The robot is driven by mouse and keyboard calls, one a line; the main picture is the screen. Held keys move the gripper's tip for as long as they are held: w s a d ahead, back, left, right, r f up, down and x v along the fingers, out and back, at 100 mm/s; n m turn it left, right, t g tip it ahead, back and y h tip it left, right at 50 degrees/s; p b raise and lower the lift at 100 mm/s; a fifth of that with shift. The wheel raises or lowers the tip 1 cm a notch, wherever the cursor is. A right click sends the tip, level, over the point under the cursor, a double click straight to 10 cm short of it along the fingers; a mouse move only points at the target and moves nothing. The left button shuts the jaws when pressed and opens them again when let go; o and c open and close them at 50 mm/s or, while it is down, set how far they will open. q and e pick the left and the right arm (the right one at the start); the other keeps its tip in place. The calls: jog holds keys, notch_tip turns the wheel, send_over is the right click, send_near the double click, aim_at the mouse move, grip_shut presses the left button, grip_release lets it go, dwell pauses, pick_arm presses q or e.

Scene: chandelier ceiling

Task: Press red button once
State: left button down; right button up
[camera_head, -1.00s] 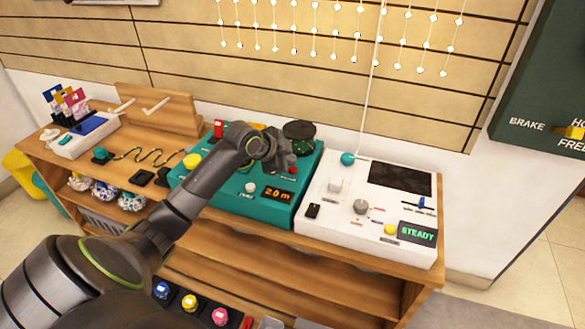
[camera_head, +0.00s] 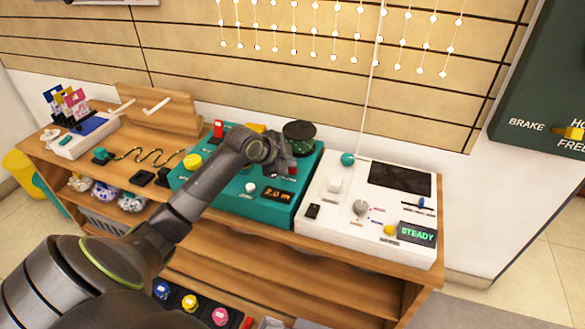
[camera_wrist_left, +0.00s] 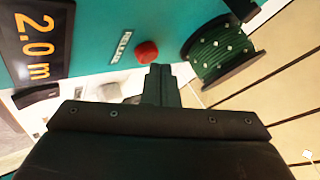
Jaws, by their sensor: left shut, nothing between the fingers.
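The red button (camera_wrist_left: 147,52) is a round cap on the teal panel (camera_wrist_left: 95,30), beside a small printed label in the left wrist view. Only a bit of red (camera_head: 293,170) shows past the gripper in the head view. My left gripper (camera_wrist_left: 160,72) is shut and empty. Its fingertips appear just beside the button in the wrist view; I cannot tell whether they touch it. In the head view the left gripper (camera_head: 286,168) is over the right part of the teal console (camera_head: 225,203). My right gripper is not in view.
A dark green spool (camera_head: 299,137) stands behind the gripper on the console. A display (camera_head: 278,194) reads 2.0 m. A white console (camera_head: 335,235) with knobs is at right. A red switch (camera_head: 218,129) and yellow button (camera_head: 193,161) are at the console's left.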

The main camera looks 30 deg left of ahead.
pick_arm(q)
jog(key=shift+f, duration=0.55)
dwell(0.9)
jog(key=shift+r+p, duration=0.95)
jog(key=shift+p, duration=0.05)
notch_tip(320, 180, up, 5)
jog(key=p, duration=0.5)
jog(key=shift+r, duration=0.1)
dwell(0.5)
